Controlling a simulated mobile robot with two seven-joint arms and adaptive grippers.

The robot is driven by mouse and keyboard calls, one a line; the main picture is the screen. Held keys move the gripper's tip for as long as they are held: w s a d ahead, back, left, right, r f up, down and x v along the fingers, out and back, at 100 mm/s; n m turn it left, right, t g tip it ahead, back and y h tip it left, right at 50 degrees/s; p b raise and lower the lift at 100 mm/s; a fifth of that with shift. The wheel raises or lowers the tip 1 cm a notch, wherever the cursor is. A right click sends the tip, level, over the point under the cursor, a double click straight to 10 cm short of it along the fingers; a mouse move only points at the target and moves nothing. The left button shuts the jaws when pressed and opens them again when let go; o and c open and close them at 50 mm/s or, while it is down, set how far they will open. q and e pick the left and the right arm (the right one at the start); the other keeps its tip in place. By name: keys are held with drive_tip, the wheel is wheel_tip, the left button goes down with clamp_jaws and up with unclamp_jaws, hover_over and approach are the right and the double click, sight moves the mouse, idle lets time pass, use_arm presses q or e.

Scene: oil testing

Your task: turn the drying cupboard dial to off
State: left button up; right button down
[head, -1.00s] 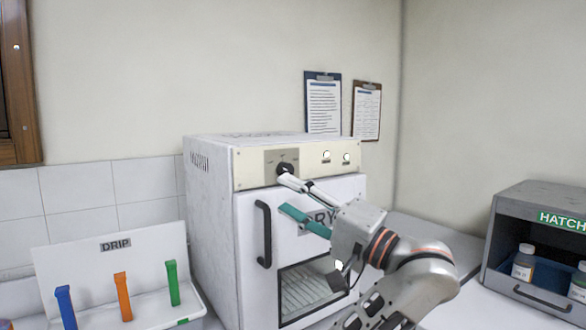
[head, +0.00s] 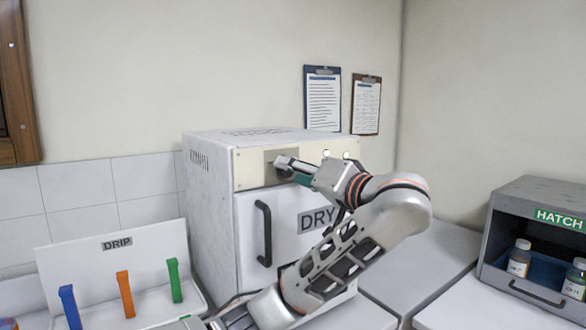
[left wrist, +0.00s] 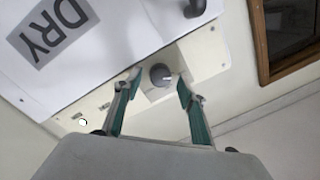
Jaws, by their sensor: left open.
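The drying cupboard (head: 212,215) is a white box with a cream control strip along its top front and a door marked DRY. Its dark round dial (left wrist: 160,75) shows in the left wrist view, on a grey plate of the strip. My left gripper (head: 284,168) is at the dial in the head view, its fingers hiding the dial there. In the left wrist view the open fingers (left wrist: 158,79) stand one on each side of the dial, with gaps visible between them and it. The dial's setting is too small to read. My right gripper is not in view.
The cupboard door handle (head: 264,234) is below the dial, left of my arm. A DRIP rack (head: 80,256) with coloured pieces stands at the left. A HATCH box (head: 497,235) with bottles is at the right. The counter between cupboard and hatch is clear.

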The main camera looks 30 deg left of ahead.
use_arm(q)
drive_tip(key=shift+w+a, duration=0.1)
drive_tip(key=shift+a, duration=0.3)
drive_tip(key=c, duration=1.1)
